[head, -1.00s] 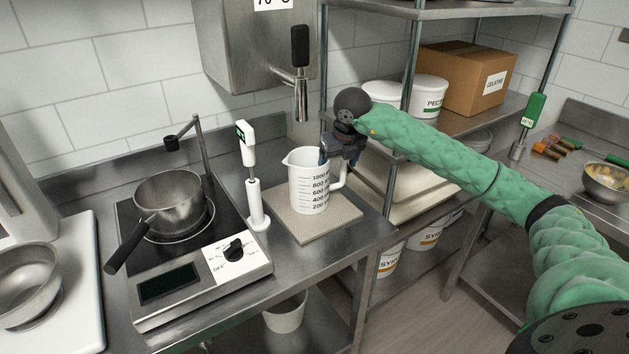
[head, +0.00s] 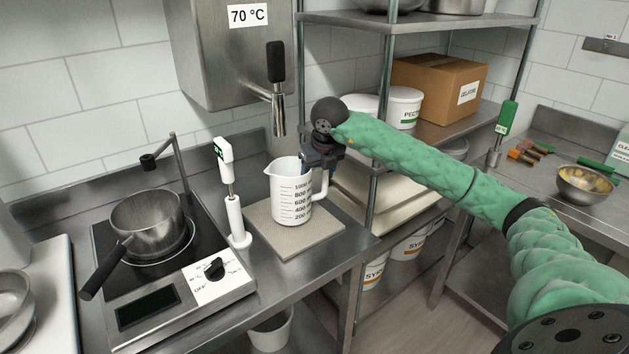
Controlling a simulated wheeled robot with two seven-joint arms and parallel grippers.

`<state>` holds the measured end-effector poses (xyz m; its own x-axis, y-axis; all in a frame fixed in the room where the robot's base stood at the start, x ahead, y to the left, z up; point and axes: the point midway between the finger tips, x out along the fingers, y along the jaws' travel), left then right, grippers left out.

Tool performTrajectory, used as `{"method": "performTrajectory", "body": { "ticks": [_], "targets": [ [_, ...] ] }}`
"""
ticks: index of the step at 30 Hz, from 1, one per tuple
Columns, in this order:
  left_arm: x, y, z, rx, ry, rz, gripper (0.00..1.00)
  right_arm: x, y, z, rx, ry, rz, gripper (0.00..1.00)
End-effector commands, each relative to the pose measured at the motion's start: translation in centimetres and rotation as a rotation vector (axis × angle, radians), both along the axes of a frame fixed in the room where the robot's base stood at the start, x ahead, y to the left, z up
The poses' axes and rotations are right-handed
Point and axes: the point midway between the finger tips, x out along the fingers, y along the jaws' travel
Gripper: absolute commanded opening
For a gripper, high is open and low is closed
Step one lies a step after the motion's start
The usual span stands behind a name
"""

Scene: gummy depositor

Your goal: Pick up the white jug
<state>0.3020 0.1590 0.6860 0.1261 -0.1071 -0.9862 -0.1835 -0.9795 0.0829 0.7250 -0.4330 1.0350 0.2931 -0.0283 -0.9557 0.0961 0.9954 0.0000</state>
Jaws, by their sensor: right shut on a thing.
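The white jug (head: 289,195) is upright over the beige mat (head: 293,246), with black measuring marks on its front and its handle (head: 321,187) on the right. I cannot tell whether its base touches the mat or is slightly above it. My right gripper (head: 322,163) is at the jug's right side, shut on the upper part of the handle. Its fingertips are partly hidden by the jug and the gripper body. My left gripper is not in view.
A thermometer on a white stand (head: 236,215) is close left of the mat. A pot (head: 146,225) sits on the hob. A dispenser spout (head: 278,110) hangs above and behind the jug. Shelving (head: 369,200) stands to the right.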

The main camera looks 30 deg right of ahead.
Motion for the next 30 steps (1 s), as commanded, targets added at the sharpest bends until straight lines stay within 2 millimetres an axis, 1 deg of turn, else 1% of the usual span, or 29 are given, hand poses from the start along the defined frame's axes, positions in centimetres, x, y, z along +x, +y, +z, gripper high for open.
{"method": "performTrajectory", "body": {
  "ticks": [2, 4, 7, 12, 21, 24, 30],
  "targets": [
    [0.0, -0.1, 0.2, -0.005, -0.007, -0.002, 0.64, 0.1, 0.0, 0.9, 0.001, -0.005, 0.001, 0.13],
    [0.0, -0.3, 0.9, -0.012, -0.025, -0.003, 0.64, 0.1, 0.0, 1.7, 0.0, -0.005, 0.0, 0.13],
    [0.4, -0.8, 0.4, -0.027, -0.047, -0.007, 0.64, 0.1, 0.0, 3.1, 0.0, -0.005, 0.0, 0.13],
    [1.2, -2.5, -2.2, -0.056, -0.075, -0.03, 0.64, -2.8, -1.3, 4.5, -0.002, -0.004, -0.002, 0.13],
    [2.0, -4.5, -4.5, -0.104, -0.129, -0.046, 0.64, -7.5, -3.4, 7.7, -0.003, -0.004, -0.002, 0.13],
    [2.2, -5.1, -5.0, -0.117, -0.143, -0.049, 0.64, -8.7, -3.8, 8.4, -0.003, -0.003, -0.001, 0.13],
    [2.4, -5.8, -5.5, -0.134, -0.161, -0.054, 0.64, -10.1, -4.4, 9.5, 0.0, -0.002, 0.0, 0.13]
  ]
}}
